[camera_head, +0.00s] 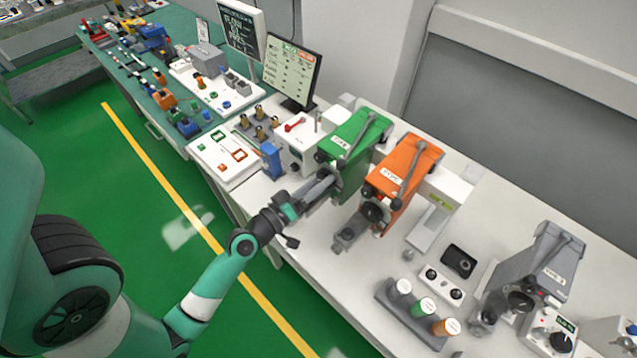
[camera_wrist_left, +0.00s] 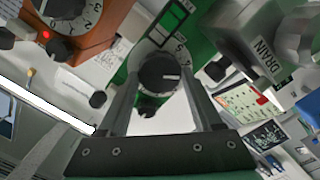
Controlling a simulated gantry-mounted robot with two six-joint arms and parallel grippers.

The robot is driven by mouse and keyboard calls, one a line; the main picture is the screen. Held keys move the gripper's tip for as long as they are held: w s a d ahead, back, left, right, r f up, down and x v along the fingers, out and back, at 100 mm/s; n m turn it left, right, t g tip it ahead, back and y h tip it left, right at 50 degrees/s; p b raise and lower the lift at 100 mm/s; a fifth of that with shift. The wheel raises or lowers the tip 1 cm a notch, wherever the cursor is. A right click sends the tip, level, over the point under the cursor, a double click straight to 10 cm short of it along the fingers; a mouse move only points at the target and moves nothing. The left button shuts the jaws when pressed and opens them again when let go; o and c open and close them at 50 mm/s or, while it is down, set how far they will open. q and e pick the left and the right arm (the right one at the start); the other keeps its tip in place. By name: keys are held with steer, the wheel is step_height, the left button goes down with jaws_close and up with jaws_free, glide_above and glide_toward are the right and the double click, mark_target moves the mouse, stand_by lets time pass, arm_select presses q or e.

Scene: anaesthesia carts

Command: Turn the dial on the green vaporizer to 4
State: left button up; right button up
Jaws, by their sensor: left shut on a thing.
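The green vaporizer (camera_head: 352,135) stands on the white bench in the head view, left of an orange one. In the left wrist view its black dial (camera_wrist_left: 158,74) is in the middle, over a white numbered scale (camera_wrist_left: 150,50). My left gripper (camera_head: 325,182) reaches the front of the green vaporizer. In the left wrist view the two fingers of this gripper (camera_wrist_left: 160,80) lie on either side of the dial, shut on it. A pale mark shows on the dial's face; the number it points to cannot be told. My right gripper is in neither view.
The orange vaporizer (camera_head: 400,175) stands close to the right of the green one. A grey vaporizer (camera_head: 535,265) is farther right. A rack of capped bottles (camera_head: 420,310) stands near the front edge. A blue object (camera_head: 271,160) and a monitor (camera_head: 291,75) are to the left.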

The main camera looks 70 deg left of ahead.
arm_select(q)
steer(key=shift+n, duration=0.9)
steer(key=o, duration=1.4)
steer(key=shift+f, duration=0.1)
